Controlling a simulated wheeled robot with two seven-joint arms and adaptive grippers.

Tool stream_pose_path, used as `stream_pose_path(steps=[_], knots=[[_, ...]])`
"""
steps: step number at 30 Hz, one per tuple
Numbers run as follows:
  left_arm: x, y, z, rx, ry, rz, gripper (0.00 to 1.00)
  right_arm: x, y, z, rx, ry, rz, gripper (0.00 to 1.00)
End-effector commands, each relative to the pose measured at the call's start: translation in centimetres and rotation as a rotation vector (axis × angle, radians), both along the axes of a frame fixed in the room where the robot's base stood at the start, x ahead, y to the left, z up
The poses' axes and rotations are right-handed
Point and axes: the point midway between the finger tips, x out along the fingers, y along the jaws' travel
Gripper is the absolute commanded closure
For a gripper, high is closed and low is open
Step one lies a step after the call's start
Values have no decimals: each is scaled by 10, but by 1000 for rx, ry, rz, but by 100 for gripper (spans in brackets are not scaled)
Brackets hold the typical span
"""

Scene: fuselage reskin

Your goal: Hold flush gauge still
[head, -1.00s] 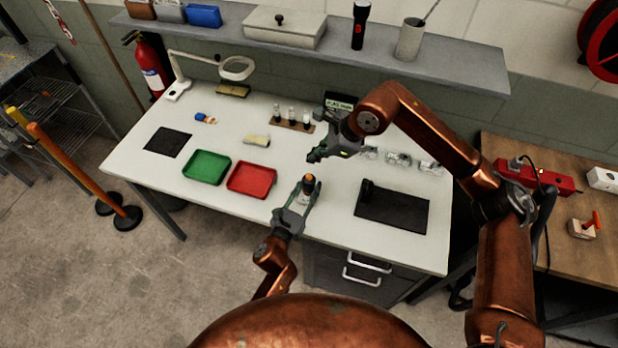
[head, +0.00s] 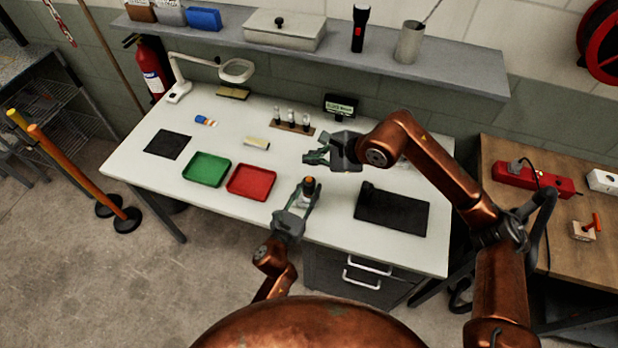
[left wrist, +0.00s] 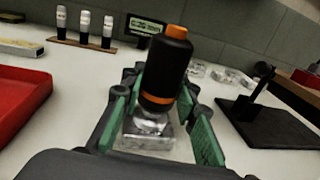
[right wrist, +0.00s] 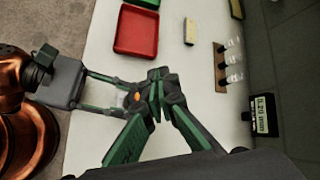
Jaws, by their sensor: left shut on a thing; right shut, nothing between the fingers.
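The flush gauge (left wrist: 166,72) is a black cylinder with an orange cap and an orange band, on a clear base (left wrist: 148,138). My left gripper (head: 305,192) is shut on it, with green-lined fingers on both sides of the clear base, near the front edge of the white table. The gauge stands roughly upright, leaning slightly in the left wrist view. My right gripper (head: 312,157) is shut and empty, above the table behind the gauge. In the right wrist view its fingertips (right wrist: 158,82) meet and partly hide the gauge and left gripper.
A red tray (head: 251,182) and a green tray (head: 207,170) lie left of the gauge. A black mat (head: 393,212) lies to the right. A rack of several small cylinders (head: 291,122) and a small display (head: 340,106) stand behind. The table's left part has free room.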

Motion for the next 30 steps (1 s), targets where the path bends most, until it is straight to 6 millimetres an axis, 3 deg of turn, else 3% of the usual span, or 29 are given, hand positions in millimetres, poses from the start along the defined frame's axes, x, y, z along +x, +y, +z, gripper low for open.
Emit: stream_pose_path(steps=[9, 15, 30], knots=[[0, 0, 0, 0, 0, 0, 100, 0, 0, -44, -1, 3, -1, 100], [0, 0, 0, 0, 0, 0, 100, 0, 0, -59, -1, 1, -1, 100], [0, 0, 0, 0, 0, 0, 100, 0, 0, -64, -1, 0, -1, 100]])
